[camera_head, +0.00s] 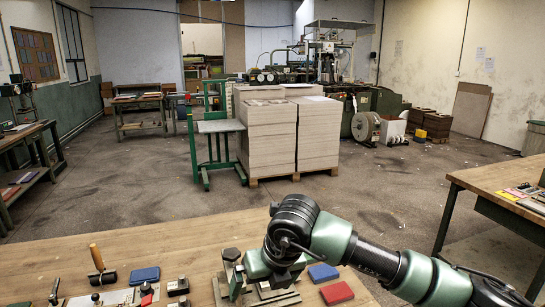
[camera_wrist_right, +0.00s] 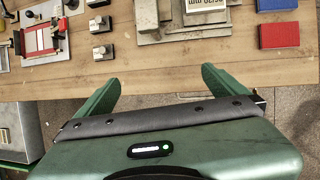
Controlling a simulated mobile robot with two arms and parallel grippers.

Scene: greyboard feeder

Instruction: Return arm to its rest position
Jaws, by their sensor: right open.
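My right arm (camera_head: 375,255) comes in from the right and reaches over the front wooden bench. My right gripper (camera_head: 262,276) is low over the bench beside a grey metal fixture and partly hides it. In the right wrist view its two green fingers (camera_wrist_right: 160,80) are spread apart with nothing between them. Their tips lie near the bench's edge in that view. My left gripper is not in view.
The front wooden bench (camera_head: 150,240) holds a grey fixture (camera_wrist_right: 155,15), a blue block (camera_head: 144,275), a red block (camera_head: 336,293), another blue block (camera_head: 323,272) and a wooden-handled roller (camera_head: 102,269). Pallet stacks (camera_head: 270,138) stand beyond, with open floor between.

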